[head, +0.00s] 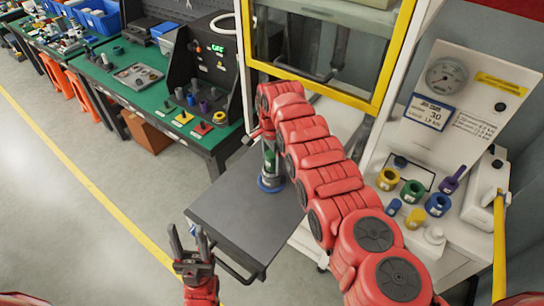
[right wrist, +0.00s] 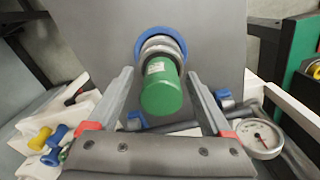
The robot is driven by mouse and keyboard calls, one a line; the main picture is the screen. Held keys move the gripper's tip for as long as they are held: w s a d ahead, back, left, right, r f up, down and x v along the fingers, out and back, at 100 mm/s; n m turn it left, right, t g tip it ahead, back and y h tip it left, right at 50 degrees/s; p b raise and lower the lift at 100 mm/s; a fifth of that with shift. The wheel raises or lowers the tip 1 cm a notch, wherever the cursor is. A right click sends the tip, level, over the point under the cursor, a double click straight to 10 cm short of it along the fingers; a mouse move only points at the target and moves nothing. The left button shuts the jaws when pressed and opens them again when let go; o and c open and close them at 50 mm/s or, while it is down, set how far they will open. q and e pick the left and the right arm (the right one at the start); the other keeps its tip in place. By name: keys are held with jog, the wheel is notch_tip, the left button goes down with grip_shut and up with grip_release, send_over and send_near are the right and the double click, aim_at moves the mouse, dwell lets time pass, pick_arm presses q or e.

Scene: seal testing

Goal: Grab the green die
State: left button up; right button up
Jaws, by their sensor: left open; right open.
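A green cylinder (head: 269,160) stands upright on a blue round base (head: 271,185) on the dark grey cart top. In the right wrist view the green cylinder (right wrist: 162,92) has a white label, a grey ring behind it and the blue base (right wrist: 140,48) beyond. My right gripper (right wrist: 160,78) is open, its fingers on either side of the cylinder, with gaps visible; its arm partly covers it in the head view. A green ring-shaped piece (head: 411,192) also stands on the white bench at right.
Yellow (head: 388,179) and blue (head: 437,205) ring pieces, a purple-handled piece (head: 452,180) and a gauge panel (head: 446,75) are at right. A yellow-framed cabinet (head: 318,95) stands behind the cart. The cart top (head: 225,215) is otherwise clear. A green workbench (head: 150,85) is at left.

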jog(key=shift+f, duration=0.1)
grip_shut()
dwell(0.3)
dwell(0.4)
